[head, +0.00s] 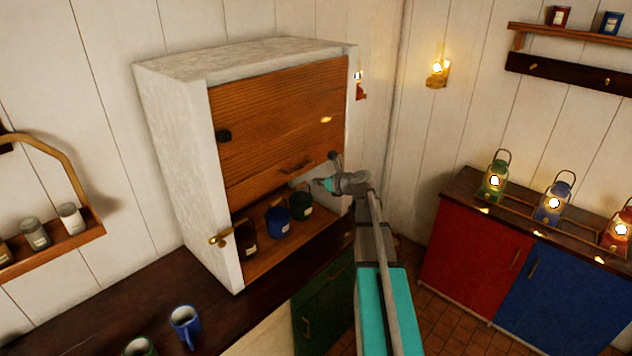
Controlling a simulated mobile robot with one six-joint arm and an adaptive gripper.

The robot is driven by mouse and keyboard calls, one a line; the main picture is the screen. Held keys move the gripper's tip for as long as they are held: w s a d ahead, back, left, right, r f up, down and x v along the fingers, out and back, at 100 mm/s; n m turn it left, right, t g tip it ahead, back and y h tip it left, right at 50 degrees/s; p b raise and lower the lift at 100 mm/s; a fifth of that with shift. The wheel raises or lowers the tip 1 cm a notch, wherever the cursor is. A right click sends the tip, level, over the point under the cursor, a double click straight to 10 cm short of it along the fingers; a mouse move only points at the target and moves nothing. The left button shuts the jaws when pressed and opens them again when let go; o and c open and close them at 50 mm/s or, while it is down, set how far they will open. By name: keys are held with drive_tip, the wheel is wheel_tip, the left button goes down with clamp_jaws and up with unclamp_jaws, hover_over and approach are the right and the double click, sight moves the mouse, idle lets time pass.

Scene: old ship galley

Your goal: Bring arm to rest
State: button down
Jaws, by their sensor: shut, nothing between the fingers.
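My arm reaches up from the bottom of the head view to a white cabinet (183,170) on the dark counter. My gripper (318,185) is at the cabinet's right side, in front of the lower opening and just below and right of the wooden front's handle (297,166). It is small in the picture and looks shut and empty. I cannot tell whether it touches the cabinet. The wooden front (275,115) covers the upper part of the cabinet. The lower part is open and shows a dark red jar (246,241), a blue jar (278,221) and a green jar (301,206).
A blue mug (185,324) and a green mug (139,347) stand on the dark counter (90,312). A shelf with jars (70,217) hangs at left. Lit lanterns (553,204) stand on the red and blue cupboards (470,245) at right. Tiled floor (447,322) shows between.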

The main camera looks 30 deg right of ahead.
idle(0.3)
drive_tip(key=s+a+f+n+g+b, duration=0.1)
drive_tip(key=s+a+f+n+g, duration=0.1)
drive_tip(key=s+a+f+n, duration=0.3)
drive_tip(key=s+a+f+n+g+b, duration=0.2)
drive_tip(key=a+f+n+g, duration=0.1)
drive_tip(key=a+n, duration=0.4)
drive_tip(key=s+a+f+n+g+b, duration=0.1)
drive_tip(key=s+a+f+n+g, duration=0.1)
drive_tip(key=s+a+f+n, duration=0.4)
drive_tip(key=s+a+f+n+g+h+b, duration=0.2)
drive_tip(key=s+a+f+n+g, duration=0.1)
drive_tip(key=s+n, duration=0.3)
drive_tip(key=s+a+f+n+g+h+b, duration=0.2)
drive_tip(key=s+a+f+n+g+h, duration=0.1)
drive_tip(key=s+n, duration=0.4)
drive_tip(key=shift+s+a+f+n, duration=0.25)
drive_tip(key=shift+a+n, duration=0.15)
drive_tip(key=shift+a, duration=0.45)
drive_tip(key=shift+a, duration=0.15)
